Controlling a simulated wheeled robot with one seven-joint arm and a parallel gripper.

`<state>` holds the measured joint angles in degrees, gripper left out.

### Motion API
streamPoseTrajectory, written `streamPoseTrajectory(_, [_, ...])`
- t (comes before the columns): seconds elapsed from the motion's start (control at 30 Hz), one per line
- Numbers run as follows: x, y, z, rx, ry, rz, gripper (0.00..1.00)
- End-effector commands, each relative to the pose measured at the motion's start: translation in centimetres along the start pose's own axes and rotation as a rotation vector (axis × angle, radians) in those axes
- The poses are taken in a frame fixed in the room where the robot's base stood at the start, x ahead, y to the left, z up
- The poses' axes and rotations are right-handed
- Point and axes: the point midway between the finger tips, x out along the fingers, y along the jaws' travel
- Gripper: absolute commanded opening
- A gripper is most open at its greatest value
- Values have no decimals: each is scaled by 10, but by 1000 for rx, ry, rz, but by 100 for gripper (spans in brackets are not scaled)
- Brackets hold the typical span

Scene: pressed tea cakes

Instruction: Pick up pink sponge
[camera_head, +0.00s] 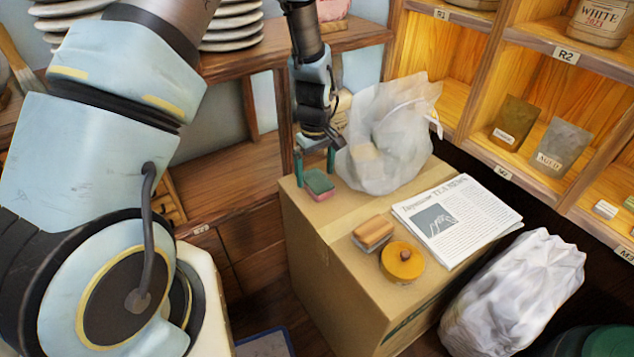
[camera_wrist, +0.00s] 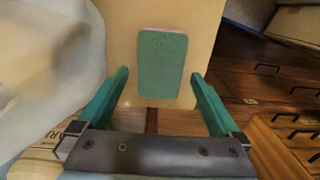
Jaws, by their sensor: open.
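The pink sponge (camera_head: 319,184) lies flat on the cardboard box near its back left corner. Its top is green and a pink layer shows along its lower edge. In the wrist view the sponge (camera_wrist: 162,64) shows its green face with a thin pink rim at the top. My gripper (camera_head: 315,170) is open, its green fingers pointing down just behind and above the sponge. In the wrist view the fingers of my gripper (camera_wrist: 160,95) stand apart on either side of the sponge's near end, with nothing between them held. I cannot tell whether they touch the box.
A white translucent bag (camera_head: 385,140) stands close to the right of my gripper. Wooden shelves (camera_head: 480,80) stand at right. A crumpled white bag (camera_head: 515,290) lies beside the box.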

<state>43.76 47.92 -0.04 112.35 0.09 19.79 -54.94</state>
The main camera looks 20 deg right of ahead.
Motion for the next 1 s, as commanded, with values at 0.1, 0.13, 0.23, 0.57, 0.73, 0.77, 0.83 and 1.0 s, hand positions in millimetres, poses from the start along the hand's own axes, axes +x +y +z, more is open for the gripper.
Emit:
streamPoseTrajectory(0.1, [15,0,0,2,-1,-2,100])
streamPoseTrajectory(0.13, [18,0,0,2,-1,-1,100])
streamPoseTrajectory(0.23, [24,0,0,1,0,0,100])
streamPoseTrajectory(0.57, [26,0,0,1,0,1,90])
streamPoseTrajectory(0.73, [26,0,0,1,0,1,71])
streamPoseTrajectory(0.77, [26,0,0,1,0,1,67])
streamPoseTrajectory(0.83, [26,0,0,1,0,1,60])
streamPoseTrajectory(1.0, [26,0,0,1,0,1,40])
